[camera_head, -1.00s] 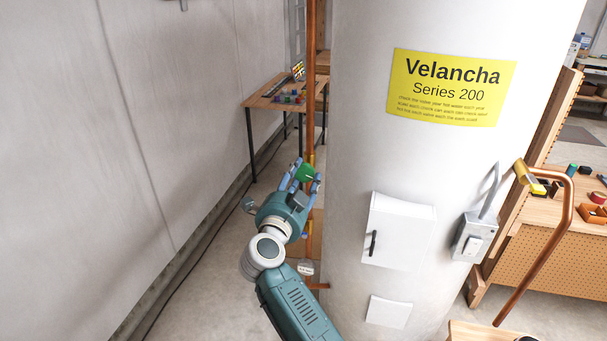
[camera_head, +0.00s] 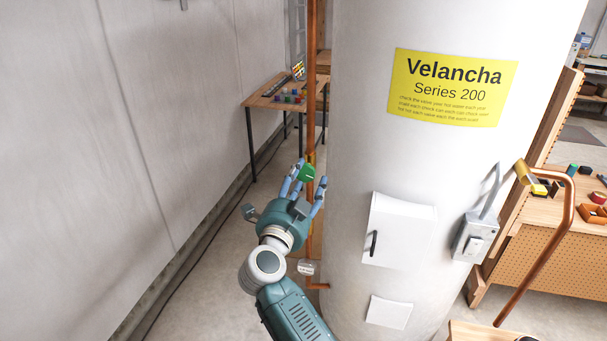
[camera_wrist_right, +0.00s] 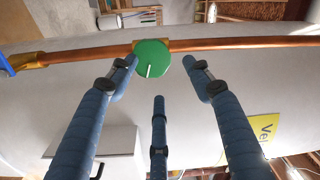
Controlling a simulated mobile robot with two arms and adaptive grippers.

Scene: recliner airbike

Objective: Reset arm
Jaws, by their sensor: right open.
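My right gripper (camera_head: 306,186) is in the middle of the head view, in front of the copper pipe (camera_head: 312,90) that runs upright beside the white tank. Its blue fingers are spread open. A green round valve handle (camera_head: 307,173) on the pipe shows just beyond the fingertips. In the right wrist view the green handle (camera_wrist_right: 150,59) lies between the two outer fingertips (camera_wrist_right: 165,75) and ahead of them, with a white line on its face. I cannot tell whether a fingertip touches it. Nothing is held. My left gripper is not in view.
The large white tank (camera_head: 360,150) with a yellow label (camera_head: 452,88) stands close on the right. A grey switch box (camera_head: 475,239) and a bent copper pipe (camera_head: 566,220) are further right. A small table (camera_head: 262,101) stands behind, and a grey wall (camera_head: 60,150) is on the left.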

